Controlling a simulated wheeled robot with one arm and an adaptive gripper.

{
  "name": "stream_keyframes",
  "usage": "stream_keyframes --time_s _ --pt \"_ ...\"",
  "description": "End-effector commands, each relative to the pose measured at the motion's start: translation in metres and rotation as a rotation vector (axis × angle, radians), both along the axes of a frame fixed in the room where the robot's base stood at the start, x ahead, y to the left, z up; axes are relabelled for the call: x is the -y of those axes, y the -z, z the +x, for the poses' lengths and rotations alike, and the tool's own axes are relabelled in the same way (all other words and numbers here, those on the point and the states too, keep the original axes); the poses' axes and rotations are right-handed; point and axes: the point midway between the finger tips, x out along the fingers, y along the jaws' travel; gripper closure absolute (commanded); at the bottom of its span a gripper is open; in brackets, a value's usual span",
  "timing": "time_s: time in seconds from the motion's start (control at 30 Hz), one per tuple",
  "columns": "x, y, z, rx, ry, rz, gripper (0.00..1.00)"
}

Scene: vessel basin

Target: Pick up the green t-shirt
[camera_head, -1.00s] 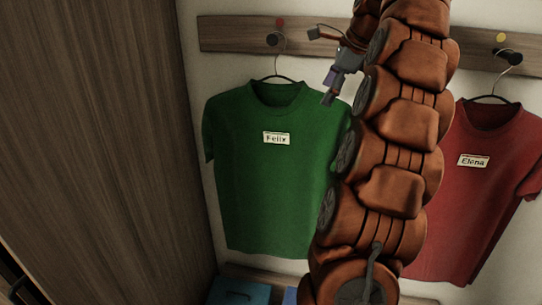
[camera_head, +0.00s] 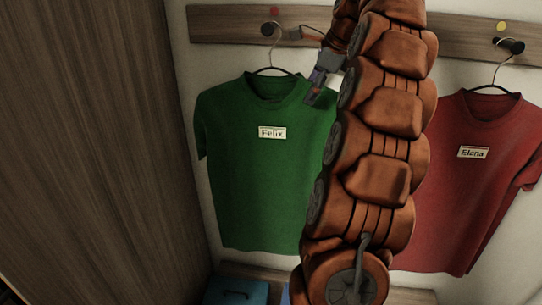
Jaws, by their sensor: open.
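The green t-shirt (camera_head: 265,185) hangs on a dark hanger (camera_head: 270,66) from the left peg (camera_head: 268,28) of a wooden rail. A label reading "Felix" is on its chest. My gripper (camera_head: 311,96) is open and empty, at the shirt's upper right shoulder in the picture. It overlaps the shoulder edge in view; I cannot tell whether it touches the cloth. My orange arm hides part of the shirt's right side.
A red t-shirt (camera_head: 462,200) labelled "Elena" hangs from the right peg (camera_head: 512,46). The wooden rail (camera_head: 225,22) runs behind. A tall wooden panel (camera_head: 90,140) closes off the left. A blue box (camera_head: 235,292) sits on a low shelf below the green shirt.

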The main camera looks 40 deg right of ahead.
Motion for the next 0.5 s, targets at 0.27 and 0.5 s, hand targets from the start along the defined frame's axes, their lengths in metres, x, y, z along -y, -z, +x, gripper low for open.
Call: stream_keyframes --time_s 0.27,0.5 --pt "0.000 0.012 0.007 -0.001 0.004 0.001 0.23" --pt "0.000 0.028 0.015 -0.001 0.003 0.001 0.23"
